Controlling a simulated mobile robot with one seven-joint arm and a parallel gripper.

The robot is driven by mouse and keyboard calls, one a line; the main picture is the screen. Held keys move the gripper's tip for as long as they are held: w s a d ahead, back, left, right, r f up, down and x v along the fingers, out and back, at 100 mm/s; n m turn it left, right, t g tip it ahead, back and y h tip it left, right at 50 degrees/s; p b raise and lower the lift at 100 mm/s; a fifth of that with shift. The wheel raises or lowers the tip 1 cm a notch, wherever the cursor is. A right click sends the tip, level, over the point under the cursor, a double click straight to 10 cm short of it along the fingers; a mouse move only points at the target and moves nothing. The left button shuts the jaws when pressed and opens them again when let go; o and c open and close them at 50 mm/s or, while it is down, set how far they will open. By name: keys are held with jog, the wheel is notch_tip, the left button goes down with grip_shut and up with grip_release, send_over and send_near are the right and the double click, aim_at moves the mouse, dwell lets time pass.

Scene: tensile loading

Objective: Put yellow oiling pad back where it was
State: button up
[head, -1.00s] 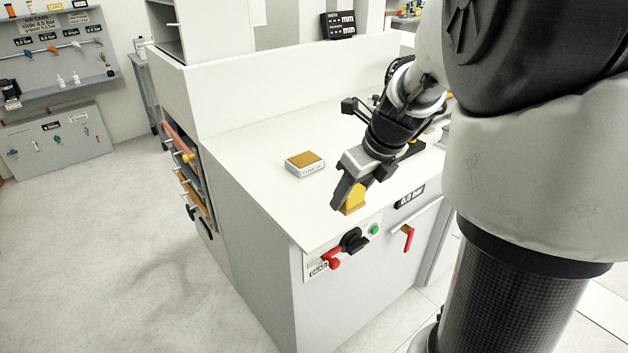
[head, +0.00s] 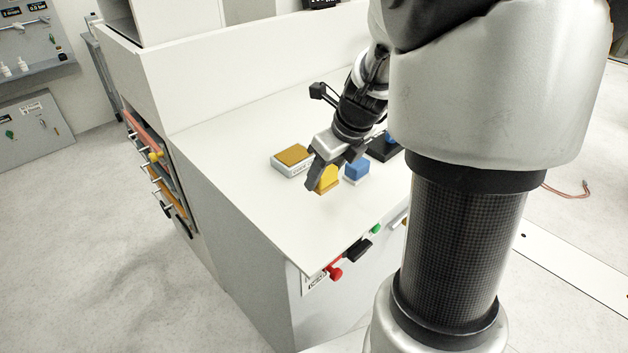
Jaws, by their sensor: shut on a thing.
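The yellow oiling pad (head: 328,180) is a small yellow block with a rounded top, in the head view. My gripper (head: 322,177) is shut on it, over the white worktop (head: 225,150). I cannot tell whether the pad touches the worktop. A blue pad (head: 356,170) with a pale base stands just to the right of the yellow pad. A white box with a brown-yellow top (head: 292,160) lies just to the left of my gripper.
A black block with a blue part (head: 384,148) sits behind and right of the blue pad, partly hidden by my arm. A red knob (head: 335,273) and a green button (head: 376,229) are on the bench front. The worktop's left and front areas are clear.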

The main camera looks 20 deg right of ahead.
aim_at(324, 189)
jog(key=shift+f+b, duration=0.8)
jog(key=shift+f, duration=1.55)
jog(key=shift+f, duration=0.15)
jog(key=o, duration=1)
